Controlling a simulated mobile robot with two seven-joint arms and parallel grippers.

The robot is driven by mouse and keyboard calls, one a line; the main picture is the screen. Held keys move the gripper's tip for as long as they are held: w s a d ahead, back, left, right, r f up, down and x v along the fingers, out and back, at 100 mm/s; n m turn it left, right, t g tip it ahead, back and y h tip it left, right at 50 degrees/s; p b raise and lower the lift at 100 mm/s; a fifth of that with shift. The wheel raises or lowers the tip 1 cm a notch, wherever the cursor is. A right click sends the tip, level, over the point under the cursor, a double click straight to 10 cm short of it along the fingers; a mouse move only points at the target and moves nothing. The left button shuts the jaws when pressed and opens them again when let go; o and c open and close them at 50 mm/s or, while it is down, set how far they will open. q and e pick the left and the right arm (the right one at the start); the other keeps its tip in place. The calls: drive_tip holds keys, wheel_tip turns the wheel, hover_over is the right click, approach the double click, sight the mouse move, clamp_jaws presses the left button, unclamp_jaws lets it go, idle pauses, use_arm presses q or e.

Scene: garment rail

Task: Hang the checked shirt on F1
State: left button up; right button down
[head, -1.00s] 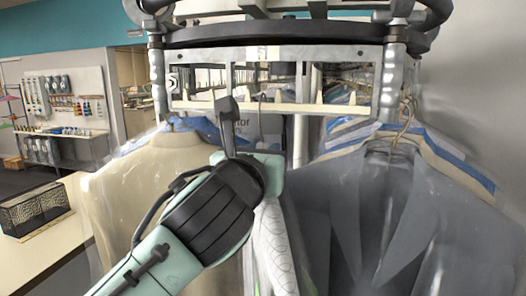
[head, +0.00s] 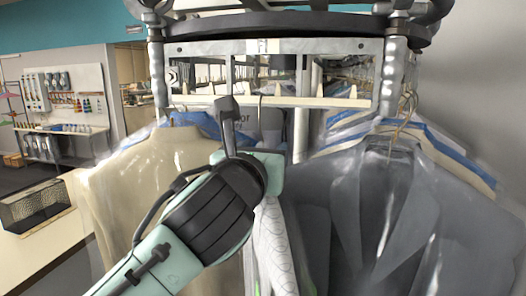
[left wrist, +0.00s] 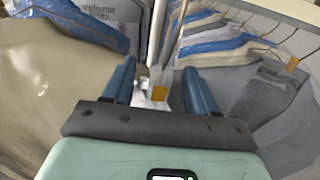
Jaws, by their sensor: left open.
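My left gripper (head: 268,167) is in the middle of the head view, in front of the hanging clothes; its fingertips are hidden there. In the left wrist view its two blue fingers (left wrist: 158,72) stand apart, on either side of a thin metal rod and a small orange tag (left wrist: 159,92). A narrow white garment with a thin line pattern (head: 272,245), perhaps the checked shirt, hangs below the gripper. A hanger hook (head: 261,104) rises just behind the gripper. A small label (head: 263,46), too small to read surely, sits on the rail's frame. My right gripper is out of view.
A beige garment (head: 150,185) in clear film hangs at left, and a grey jacket (head: 400,215) at right, both close to the arm. The dark curved rail (head: 290,25) crosses above. A black mesh basket (head: 35,206) stands on a counter at left.

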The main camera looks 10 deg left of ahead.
use_arm(q)
drive_tip(key=s+b, duration=0.1)
drive_tip(key=s, duration=1.2)
drive_tip(key=shift+s+a+r, duration=0.15)
drive_tip(key=shift+s+a, duration=0.05)
drive_tip(key=shift+a, duration=0.05)
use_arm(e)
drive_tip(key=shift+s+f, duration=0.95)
use_arm(q)
drive_tip(key=shift+o, duration=0.6)
drive_tip(key=shift+s, duration=0.1)
drive_tip(key=s+p, duration=0.1)
drive_tip(key=s, duration=1.1)
drive_tip(key=shift+s+a, duration=0.2)
drive_tip(key=shift+s, duration=0.15)
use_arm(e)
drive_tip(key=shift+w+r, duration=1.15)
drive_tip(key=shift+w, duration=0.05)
